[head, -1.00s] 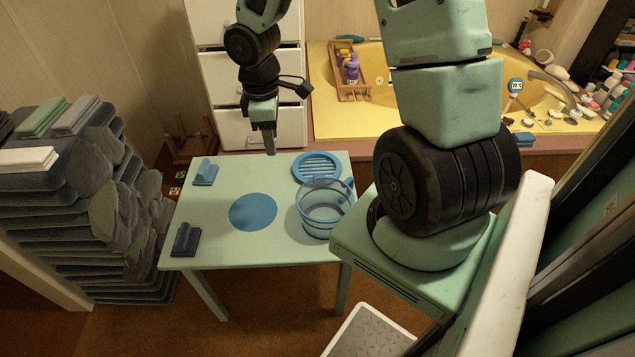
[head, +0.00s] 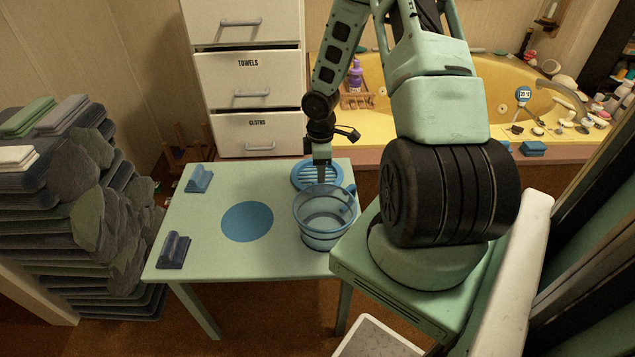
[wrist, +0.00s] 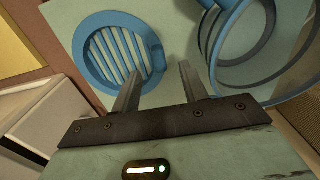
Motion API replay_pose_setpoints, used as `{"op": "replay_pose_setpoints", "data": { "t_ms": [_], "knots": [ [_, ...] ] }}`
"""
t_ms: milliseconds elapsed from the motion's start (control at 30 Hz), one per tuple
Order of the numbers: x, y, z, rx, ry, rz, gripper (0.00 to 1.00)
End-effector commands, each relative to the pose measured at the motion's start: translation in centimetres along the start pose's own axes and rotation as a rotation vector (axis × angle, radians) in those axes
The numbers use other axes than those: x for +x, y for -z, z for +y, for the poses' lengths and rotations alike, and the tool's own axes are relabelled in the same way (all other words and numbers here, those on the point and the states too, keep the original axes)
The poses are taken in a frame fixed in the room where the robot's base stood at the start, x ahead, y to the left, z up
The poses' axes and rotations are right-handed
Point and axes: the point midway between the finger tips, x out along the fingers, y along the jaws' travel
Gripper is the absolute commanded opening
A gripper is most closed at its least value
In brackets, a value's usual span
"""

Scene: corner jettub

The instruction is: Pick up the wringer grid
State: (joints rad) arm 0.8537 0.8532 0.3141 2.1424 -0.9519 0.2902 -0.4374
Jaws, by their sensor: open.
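The wringer grid is a round blue slatted disc (head: 304,177) lying at the back right of the pale green table (head: 190,250). It also shows in the wrist view (wrist: 116,48), with a small raised tab on its rim. My gripper (head: 321,178) is above the grid's right part in the head view and hides some of it. In the wrist view the two fingers (wrist: 160,82) are apart with nothing between them, and the grid's tabbed edge lies just beyond them. I cannot tell the exact height of the fingertips above it.
A clear blue bucket (head: 325,228) stands close in front of the grid. A flat blue circle (head: 247,222) marks the table's middle. A light blue piece (head: 199,178) and a dark blue piece (head: 173,250) sit along the left side. White drawers (head: 248,80) stand behind.

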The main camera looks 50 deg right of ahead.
Motion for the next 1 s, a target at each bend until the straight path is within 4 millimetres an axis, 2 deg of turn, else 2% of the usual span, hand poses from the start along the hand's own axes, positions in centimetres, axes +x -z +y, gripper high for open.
{"op": "replay_pose_setpoints", "data": {
  "t_ms": [33,267,600,900,967,1000],
  "knots": [
    [1.0,0.1,0.0,0.0,0.001,0.0,0.44],
    [2.5,0.1,0.0,0.0,0.0,0.0,0.44],
    [7.0,0.4,0.3,-0.001,0.0,0.0,0.44],
    [7.3,0.4,0.3,0.001,-0.001,0.001,0.44],
    [7.3,0.4,0.3,0.001,-0.001,0.0,0.3],
    [7.3,0.4,0.3,0.001,-0.001,0.0,0.19]
  ]
}}
